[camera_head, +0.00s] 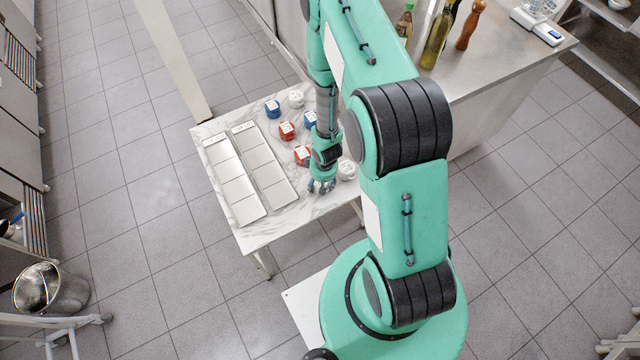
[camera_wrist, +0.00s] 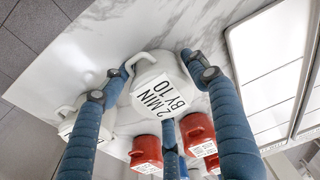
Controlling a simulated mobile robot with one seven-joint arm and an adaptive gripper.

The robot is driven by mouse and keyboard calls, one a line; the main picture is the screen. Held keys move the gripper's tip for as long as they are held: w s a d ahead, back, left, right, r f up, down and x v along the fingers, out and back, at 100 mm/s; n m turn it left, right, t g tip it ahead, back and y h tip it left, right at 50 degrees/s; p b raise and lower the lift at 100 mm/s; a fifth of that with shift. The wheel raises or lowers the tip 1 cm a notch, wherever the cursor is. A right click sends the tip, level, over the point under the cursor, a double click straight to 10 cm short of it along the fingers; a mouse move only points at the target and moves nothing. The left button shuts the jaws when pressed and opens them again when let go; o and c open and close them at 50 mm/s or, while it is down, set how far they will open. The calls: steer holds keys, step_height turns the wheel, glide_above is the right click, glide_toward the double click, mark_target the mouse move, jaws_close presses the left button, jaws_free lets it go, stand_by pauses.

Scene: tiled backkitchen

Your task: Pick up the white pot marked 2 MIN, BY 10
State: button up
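The white pot marked 2 MIN, BY 10 (camera_wrist: 157,88) shows in the middle of the wrist view, with its label toward the camera and a handle at its upper left. My gripper (camera_wrist: 160,68) has its blue fingers spread around it, one on each side and one below it in the picture. The side fingertips are close to the pot; I cannot tell whether they touch it. In the head view my gripper (camera_head: 321,186) is low over the table's front right part, and the arm hides this pot.
Another labelled white pot (camera_wrist: 68,124) is close by at the left in the wrist view. Red pots (camera_head: 287,131) and blue pots (camera_head: 272,109) stand behind on the marble table (camera_head: 300,213). Two sectioned trays (camera_head: 236,190) lie to the left. A counter stands at the back right.

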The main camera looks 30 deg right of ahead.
steer(key=c, duration=0.8)
steer(key=shift+o, duration=0.2)
steer(key=shift+r, duration=0.15)
steer(key=shift+r+p, duration=0.45)
steer(key=shift+r, duration=1)
steer(key=shift+s+r, duration=0.2)
steer(key=shift+r, duration=0.1)
steer(key=s+a+r, duration=0.1)
steer(key=s+a, duration=0.2)
steer(key=s, duration=1.2)
steer(key=shift+s, duration=0.15)
steer(key=shift+r, duration=0.1)
